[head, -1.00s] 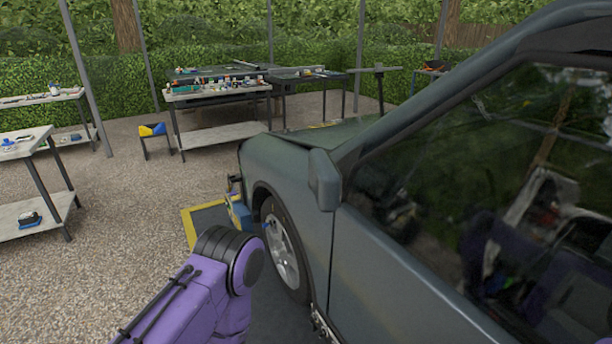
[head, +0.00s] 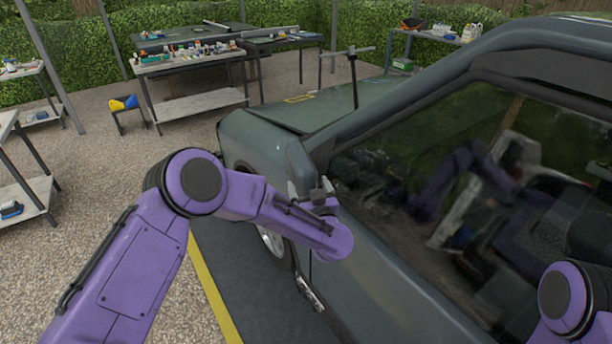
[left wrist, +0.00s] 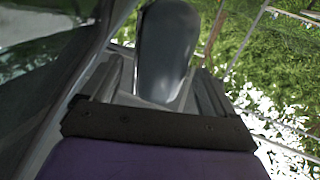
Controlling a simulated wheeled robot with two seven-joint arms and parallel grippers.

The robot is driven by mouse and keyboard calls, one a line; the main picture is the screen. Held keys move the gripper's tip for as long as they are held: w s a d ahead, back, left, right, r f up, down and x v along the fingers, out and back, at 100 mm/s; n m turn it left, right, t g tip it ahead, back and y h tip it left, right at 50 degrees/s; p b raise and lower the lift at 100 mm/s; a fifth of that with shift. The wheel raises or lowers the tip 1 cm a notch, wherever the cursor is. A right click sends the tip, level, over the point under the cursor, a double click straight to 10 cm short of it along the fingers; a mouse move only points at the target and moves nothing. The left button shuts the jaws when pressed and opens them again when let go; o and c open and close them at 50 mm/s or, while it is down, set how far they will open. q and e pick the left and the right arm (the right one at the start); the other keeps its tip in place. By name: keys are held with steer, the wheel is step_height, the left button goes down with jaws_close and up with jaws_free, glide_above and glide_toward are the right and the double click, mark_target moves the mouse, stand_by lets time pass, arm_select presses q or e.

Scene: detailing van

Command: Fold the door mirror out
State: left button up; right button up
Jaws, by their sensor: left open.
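The door mirror (head: 300,162) is a dark grey-green housing at the front corner of the car's side window. In the head view my left gripper (head: 309,188) is right at its lower part and partly hides it. In the left wrist view the mirror (left wrist: 167,52) stands as a dark rounded oblong between the two fingers of my left gripper (left wrist: 165,88). The fingers are open, one on each side of it. I cannot tell whether either finger touches it. My right gripper is out of view.
The car door (head: 385,275) and dark window (head: 450,190) fill the right side, close to my left arm. Work tables (head: 200,105) with small items stand at the back. A yellow-edged dark mat (head: 215,285) lies beside the car.

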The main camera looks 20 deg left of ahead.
arm_select(q)
steer(key=shift+x, duration=1.6)
steer(key=shift+c, duration=0.3)
